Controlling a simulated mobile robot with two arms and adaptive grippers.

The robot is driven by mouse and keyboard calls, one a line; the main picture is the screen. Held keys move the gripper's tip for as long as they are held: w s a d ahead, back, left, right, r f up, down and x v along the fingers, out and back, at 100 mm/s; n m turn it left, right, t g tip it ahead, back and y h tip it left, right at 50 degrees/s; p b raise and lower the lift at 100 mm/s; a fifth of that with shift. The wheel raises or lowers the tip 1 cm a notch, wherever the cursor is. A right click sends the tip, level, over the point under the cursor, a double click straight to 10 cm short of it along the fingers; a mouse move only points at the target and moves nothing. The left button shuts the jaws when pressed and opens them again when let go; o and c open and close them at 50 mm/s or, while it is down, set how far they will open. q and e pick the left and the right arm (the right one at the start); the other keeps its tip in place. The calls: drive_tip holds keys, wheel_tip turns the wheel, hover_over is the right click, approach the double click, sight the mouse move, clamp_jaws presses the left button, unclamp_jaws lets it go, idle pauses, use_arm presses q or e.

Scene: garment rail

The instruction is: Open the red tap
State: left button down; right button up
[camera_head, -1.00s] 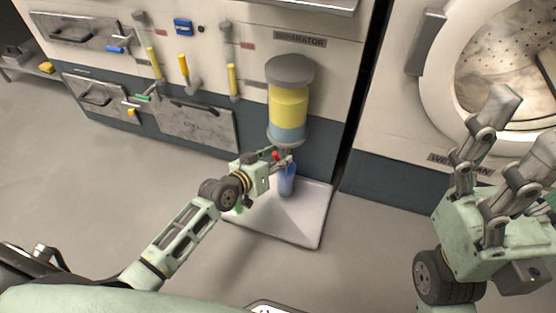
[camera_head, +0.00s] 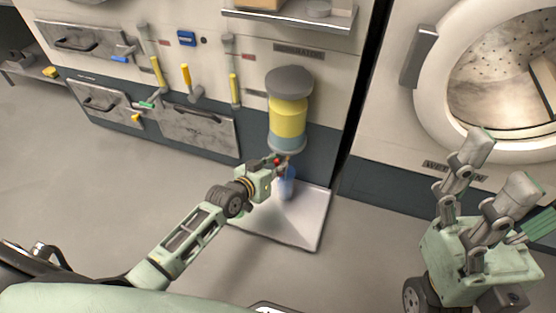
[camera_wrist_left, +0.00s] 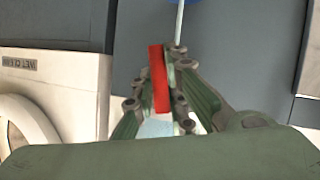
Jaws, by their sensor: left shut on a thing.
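The red tap (camera_head: 277,161) is under the separator (camera_head: 289,118), a grey-capped clear vessel with yellow liquid above blue. My left gripper (camera_head: 279,166) is at the tap, shut on its red handle. In the left wrist view the red handle (camera_wrist_left: 159,80) stands between the fingers of my left gripper (camera_wrist_left: 168,75). A thin pale line runs from there to a blue thing at the top edge; I cannot tell whether it is liquid or a pipe. A bluish container (camera_head: 286,184) stands below the tap. My right gripper (camera_head: 502,165) is open and empty at the right.
A white tray (camera_head: 310,228) lies on the floor under the container. A cabinet front with yellow handles (camera_head: 157,72) and drawers is at the left. A round machine door (camera_head: 432,90) is at the right. The grey floor at the left is clear.

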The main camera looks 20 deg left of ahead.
use_arm(q)
drive_tip(key=shift+s+f, duration=0.1)
drive_tip(key=shift+f, duration=0.1)
drive_tip(key=c, duration=1.7)
unclamp_jaws()
drive_tip(key=shift+c, duration=0.2)
drive_tip(key=shift+r, duration=0.1)
drive_tip(key=v, duration=1.2)
drive_tip(key=shift+d, duration=0.1)
